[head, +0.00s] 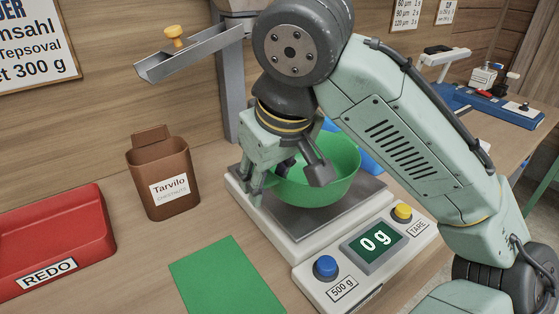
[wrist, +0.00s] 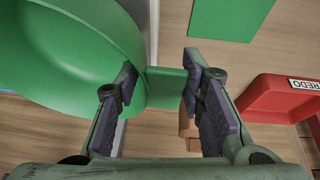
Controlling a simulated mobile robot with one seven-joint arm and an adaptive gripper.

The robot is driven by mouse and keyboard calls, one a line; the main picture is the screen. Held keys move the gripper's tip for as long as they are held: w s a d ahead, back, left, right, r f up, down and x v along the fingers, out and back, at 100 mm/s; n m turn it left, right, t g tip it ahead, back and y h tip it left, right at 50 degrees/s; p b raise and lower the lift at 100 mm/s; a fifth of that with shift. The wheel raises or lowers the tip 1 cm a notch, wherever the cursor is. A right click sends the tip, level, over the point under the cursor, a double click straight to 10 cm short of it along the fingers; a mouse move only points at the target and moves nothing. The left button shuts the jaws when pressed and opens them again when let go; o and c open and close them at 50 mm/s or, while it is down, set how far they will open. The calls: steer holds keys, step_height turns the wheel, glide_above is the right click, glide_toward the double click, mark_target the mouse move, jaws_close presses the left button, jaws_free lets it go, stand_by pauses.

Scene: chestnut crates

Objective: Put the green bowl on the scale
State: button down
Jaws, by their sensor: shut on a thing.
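The green bowl (head: 325,180) is upright over the steel plate of the scale (head: 285,255). I cannot tell whether its base touches the plate. The scale's display reads 0 g. My gripper (head: 272,185) is at the bowl's left side, pointing down. In the wrist view my gripper (wrist: 160,85) has its two pads at either side of a green tab on the bowl (wrist: 70,50), and it is shut on that tab. My arm hides part of the bowl's rim and the plate behind it.
A brown Tarvilo container (head: 145,165) and a red REDO tray (head: 85,225) stand to the left. A metal chute (head: 195,55) hangs above. A blue object (head: 368,160) is behind the bowl.

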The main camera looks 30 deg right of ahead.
steer(key=w+d, duration=0.1)
steer(key=w, duration=0.1)
steer(key=w+d+p, duration=0.1)
steer(key=w, duration=0.1)
steer(key=w+d, duration=0.2)
steer(key=shift+w+f, duration=0.25)
steer(key=shift+f, duration=0.05)
steer(key=p+x, duration=0.1)
steer(key=x, duration=0.2)
steer(key=shift+d+f+p, duration=0.25)
steer(key=shift+d+p, duration=0.1)
steer(key=shift+p, duration=0.05)
steer(key=shift+f, duration=0.25)
steer(key=c, duration=1.1)
jaws_free()
steer(key=shift+a, duration=0.1)
steer(key=shift+o, duration=0.2)
steer(key=b+v, duration=0.1)
steer(key=v, duration=1.1)
